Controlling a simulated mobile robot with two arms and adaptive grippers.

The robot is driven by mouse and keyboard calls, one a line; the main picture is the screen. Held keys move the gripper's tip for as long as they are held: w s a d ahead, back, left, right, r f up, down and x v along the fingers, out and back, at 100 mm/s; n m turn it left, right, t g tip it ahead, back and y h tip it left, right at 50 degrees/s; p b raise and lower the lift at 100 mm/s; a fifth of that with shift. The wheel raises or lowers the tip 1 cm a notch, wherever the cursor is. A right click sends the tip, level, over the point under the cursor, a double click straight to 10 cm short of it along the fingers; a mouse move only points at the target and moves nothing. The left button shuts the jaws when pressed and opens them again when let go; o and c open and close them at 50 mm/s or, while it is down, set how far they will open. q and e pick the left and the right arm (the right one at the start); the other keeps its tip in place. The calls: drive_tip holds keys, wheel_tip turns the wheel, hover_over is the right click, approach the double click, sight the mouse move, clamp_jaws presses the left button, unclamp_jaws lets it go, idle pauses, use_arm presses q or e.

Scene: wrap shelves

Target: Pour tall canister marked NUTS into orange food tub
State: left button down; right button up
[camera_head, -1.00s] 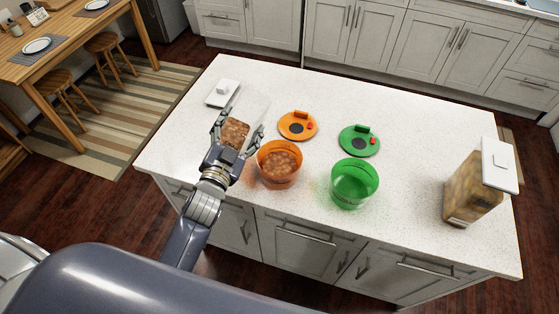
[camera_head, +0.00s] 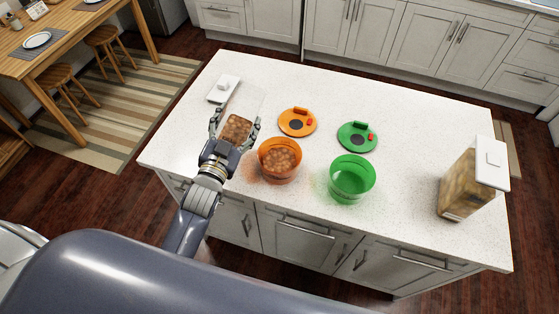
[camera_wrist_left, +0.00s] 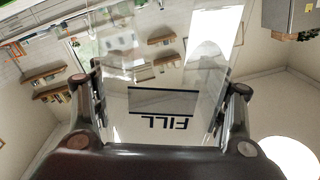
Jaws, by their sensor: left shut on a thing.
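My left gripper (camera_head: 235,124) is shut around a tall clear canister (camera_head: 244,101) with brown nuts low inside. In the left wrist view the clear canister (camera_wrist_left: 160,65) sits between the two fingers (camera_wrist_left: 165,98), with a "FILL" line on it upside down; no NUTS label is readable. The orange food tub (camera_head: 279,172) stands open just right of my gripper, with brown nuts in it. The canister is left of the tub, apart from its rim. My right gripper is not in view.
An orange lid (camera_head: 297,122) and a green lid (camera_head: 357,137) lie behind the tubs. An open, empty-looking green tub (camera_head: 352,184) stands to the right. A white lid (camera_head: 223,89) lies at the back left. A filled, white-lidded container (camera_head: 462,190) stands at the right. The counter's back right is clear.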

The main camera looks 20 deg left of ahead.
use_arm(q)
drive_tip(key=shift+r, duration=0.2)
drive_tip(key=shift+r, duration=1.45)
